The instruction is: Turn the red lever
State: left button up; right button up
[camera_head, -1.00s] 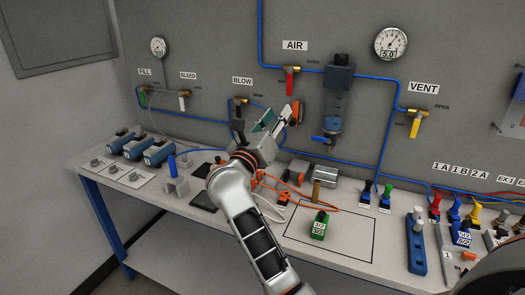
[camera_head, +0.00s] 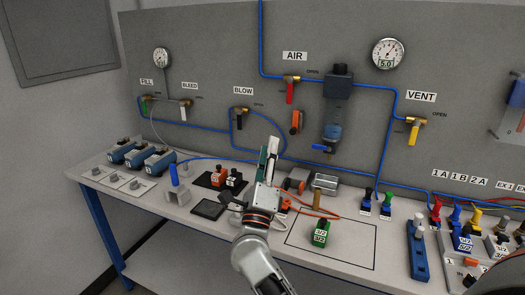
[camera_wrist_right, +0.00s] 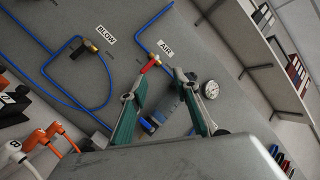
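The red lever (camera_head: 290,92) hangs straight down from a brass valve on the blue pipe below the AIR label. In the right wrist view, the red lever (camera_wrist_right: 150,65) shows just beyond the tip of the left-hand finger. My right gripper (camera_head: 268,150) points up in front of the wall panel, lower than the lever and left of it in the head view. Its two green fingers (camera_wrist_right: 163,76) are apart, with nothing held between them. I see no contact with the lever. My left gripper is not in view.
A filter unit with a blue knob (camera_head: 323,148) hangs right of the lever, and an orange tool (camera_head: 297,122) hangs below it. The bench (camera_head: 283,262) below holds several valves.

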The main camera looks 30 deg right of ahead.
jog(key=s+a+f+n+y, duration=0.35)
jog(key=f+n+y, duration=0.25)
jog(key=f+n, duration=0.3)
jog(key=s+a+f+n+g+y, duration=0.1)
jog(key=s+a+f+n+y, duration=0.2)
jog(key=a+f+n+y, duration=0.45)
jog(key=s+a+f+n+y, duration=0.1)
jog(key=s+f+n+y, duration=0.35)
jog(key=f+n, duration=0.65)
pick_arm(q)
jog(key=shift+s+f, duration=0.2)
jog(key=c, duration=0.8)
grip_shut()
pick_arm(e)
jog(key=s+d+f+n+g, duration=0.2)
jog(key=s+f+n+g, duration=0.5)
jog(key=s+f, duration=0.9)
notch_tip(320, 180, down, 4)
jog(key=shift+s+r+n+g+h, duration=0.2)
jog(key=shift+s+n+g+h, duration=0.05)
jog(key=shift+n+g+h, duration=0.1)
